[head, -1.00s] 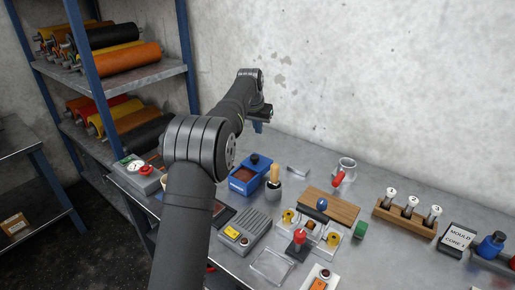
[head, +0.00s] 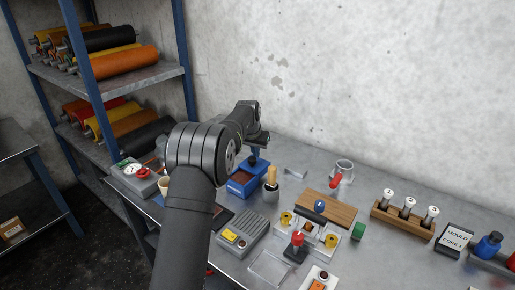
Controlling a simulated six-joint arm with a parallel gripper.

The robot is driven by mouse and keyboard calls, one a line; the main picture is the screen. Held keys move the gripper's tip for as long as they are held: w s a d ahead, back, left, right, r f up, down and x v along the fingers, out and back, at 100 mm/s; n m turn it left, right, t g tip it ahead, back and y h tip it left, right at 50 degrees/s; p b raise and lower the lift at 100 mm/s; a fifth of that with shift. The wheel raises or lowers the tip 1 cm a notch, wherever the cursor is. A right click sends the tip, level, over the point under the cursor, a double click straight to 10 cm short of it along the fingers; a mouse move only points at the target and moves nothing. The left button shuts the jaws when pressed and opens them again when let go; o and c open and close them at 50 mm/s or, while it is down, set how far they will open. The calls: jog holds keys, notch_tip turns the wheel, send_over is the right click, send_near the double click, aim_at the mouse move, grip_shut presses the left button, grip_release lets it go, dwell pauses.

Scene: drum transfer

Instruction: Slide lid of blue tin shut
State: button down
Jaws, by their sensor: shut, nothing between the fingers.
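The blue tin (head: 240,186) stands on the metal bench, left of the middle of the head view. Its near part is open and shows a brown inside. Its blue lid (head: 257,164) with a knob covers only the far part. My gripper (head: 258,150) is shut and empty, right at the lid's far end. I cannot tell whether the fingers touch the lid or its knob. My wrist and forearm hide part of the tin's back and left surroundings.
A wood-handled brush in a grey pot (head: 271,184) stands close to the tin's right. A glass jar with a red handle (head: 341,172) and a wooden board (head: 327,207) lie to the right.

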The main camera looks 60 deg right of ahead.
aim_at(246, 167)
jog(key=shift+s+a, duration=0.1)
jog(key=shift+a, duration=0.15)
jog(key=a, duration=0.8)
jog(key=shift+a+f, duration=0.15)
jog(key=shift+a, duration=0.2)
jog(key=shift+f, duration=0.1)
jog(key=d, duration=0.2)
jog(key=w+d, duration=0.1)
jog(key=d, duration=0.1)
jog(key=w+v, duration=0.1)
jog(key=v, duration=0.9)
jog(key=shift+s+r, duration=0.25)
jog(key=shift+s, duration=0.15)
jog(key=shift+d, duration=0.15)
